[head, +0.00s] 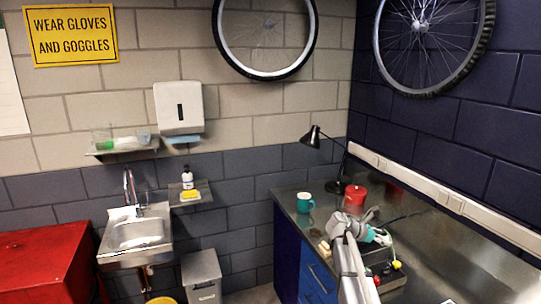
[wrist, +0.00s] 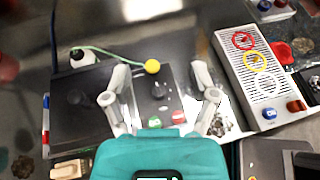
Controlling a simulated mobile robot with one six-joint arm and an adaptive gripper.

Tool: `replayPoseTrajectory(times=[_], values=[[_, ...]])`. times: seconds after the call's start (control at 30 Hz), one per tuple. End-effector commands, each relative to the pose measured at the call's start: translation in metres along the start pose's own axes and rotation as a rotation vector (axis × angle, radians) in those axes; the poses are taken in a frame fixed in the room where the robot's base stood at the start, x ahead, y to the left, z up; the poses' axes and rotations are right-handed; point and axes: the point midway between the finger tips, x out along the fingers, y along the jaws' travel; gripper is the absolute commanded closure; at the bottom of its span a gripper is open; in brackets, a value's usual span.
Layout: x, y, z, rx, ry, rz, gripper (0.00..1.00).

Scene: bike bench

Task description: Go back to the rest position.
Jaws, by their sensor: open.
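My gripper (wrist: 160,84) is open in the wrist view, with its two grey fingers spread wide and nothing between them. A dark panel (wrist: 65,125) with black knobs, a yellow ball-shaped knob (wrist: 152,66) and red and green buttons lies beyond and below the fingers. In the head view my gripper (head: 375,226) is over the metal bench at the right, partly hidden by my own arm. I cannot tell its exact height above the panel.
In the wrist view, a white slotted unit (wrist: 255,75) with coloured rings is at the right. The bench's right part looks clear.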

Motion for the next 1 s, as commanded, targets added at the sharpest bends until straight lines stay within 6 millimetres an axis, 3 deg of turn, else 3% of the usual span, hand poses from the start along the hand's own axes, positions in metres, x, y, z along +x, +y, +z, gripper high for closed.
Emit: replayPoseTrajectory(times=[0.17, 0.57, 0.87, 1.0], values=[[0.0, 0.0, 0.0, 0.0, 0.0, 0.0, 0.24], [-0.005, -0.023, -0.033, 0.164, 0.105, -0.011, 0.24], [-0.016, -0.054, -0.079, 0.394, 0.255, -0.054, 0.24], [-0.028, -0.081, -0.117, 0.574, 0.372, -0.113, 0.24]])
